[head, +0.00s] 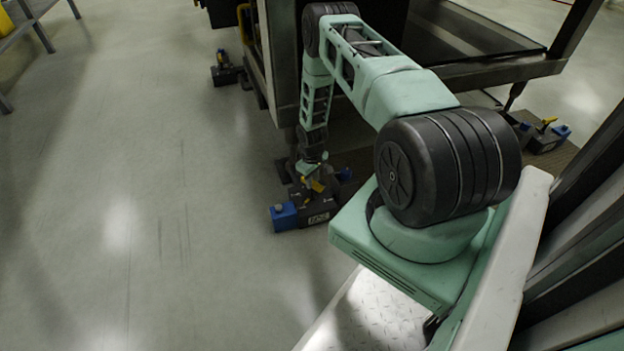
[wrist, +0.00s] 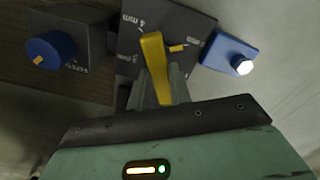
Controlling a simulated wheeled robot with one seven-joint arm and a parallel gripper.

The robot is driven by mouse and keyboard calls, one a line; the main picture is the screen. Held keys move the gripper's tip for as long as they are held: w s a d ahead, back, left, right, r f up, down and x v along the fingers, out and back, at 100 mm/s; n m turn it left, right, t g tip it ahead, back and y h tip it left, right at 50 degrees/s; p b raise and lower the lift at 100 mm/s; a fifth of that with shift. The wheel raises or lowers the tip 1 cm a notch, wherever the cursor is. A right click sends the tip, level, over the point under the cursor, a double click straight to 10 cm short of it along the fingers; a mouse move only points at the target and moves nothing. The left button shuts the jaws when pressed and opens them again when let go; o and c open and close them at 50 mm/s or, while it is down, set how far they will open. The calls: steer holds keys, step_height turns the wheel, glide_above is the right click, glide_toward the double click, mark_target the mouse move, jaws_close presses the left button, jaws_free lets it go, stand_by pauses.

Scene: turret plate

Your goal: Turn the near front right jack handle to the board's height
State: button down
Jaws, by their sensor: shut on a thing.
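The near jack (head: 318,213) stands on the floor under the corner of the large dark frame, with a blue block on its left end and a pale label on its front. Its yellow handle (wrist: 152,62) lies over a dark face with small white markings too blurred to read. My gripper (wrist: 165,88) is shut on the yellow handle, its fingers on either side of the lower part. In the head view my gripper (head: 312,176) reaches down over the jack, and the handle (head: 316,186) shows only in part. I cannot make out a board giving a height.
In the wrist view a blue knob (wrist: 50,50) with a yellow mark sits left of the handle, and a blue block (wrist: 229,54) with a white hexagonal end sits right. Other jacks stand at far left (head: 226,72) and right (head: 545,136).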

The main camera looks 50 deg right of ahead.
steer(key=c, duration=1.3)
jaws_free()
step_height(320, 180, up, 17)
steer(key=p, duration=0.6)
steer(key=shift+r, duration=0.2)
